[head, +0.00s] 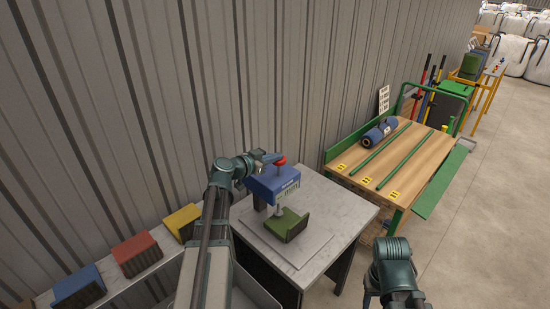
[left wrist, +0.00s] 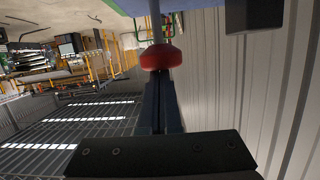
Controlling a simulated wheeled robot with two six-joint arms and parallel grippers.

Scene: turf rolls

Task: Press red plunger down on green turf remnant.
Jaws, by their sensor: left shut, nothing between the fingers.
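The red plunger (head: 280,160) is a round red knob on top of a blue press (head: 272,184) on the grey table. It also shows in the left wrist view (left wrist: 161,57), on a grey stem. The green turf remnant (head: 286,225) lies on a flat plate below the press, under its foot. My left gripper (head: 269,157) is shut and empty, with its tips right beside the red plunger. In the left wrist view the closed fingers (left wrist: 160,85) end at the knob; I cannot tell whether they touch it. My right gripper does not show, only part of the arm.
A corrugated wall stands close behind the press. Blue, red and yellow blocks (head: 136,253) line a shelf at left. A wooden bench (head: 425,147) at right holds a blue roll (head: 379,133) and green bars. Open floor lies at far right.

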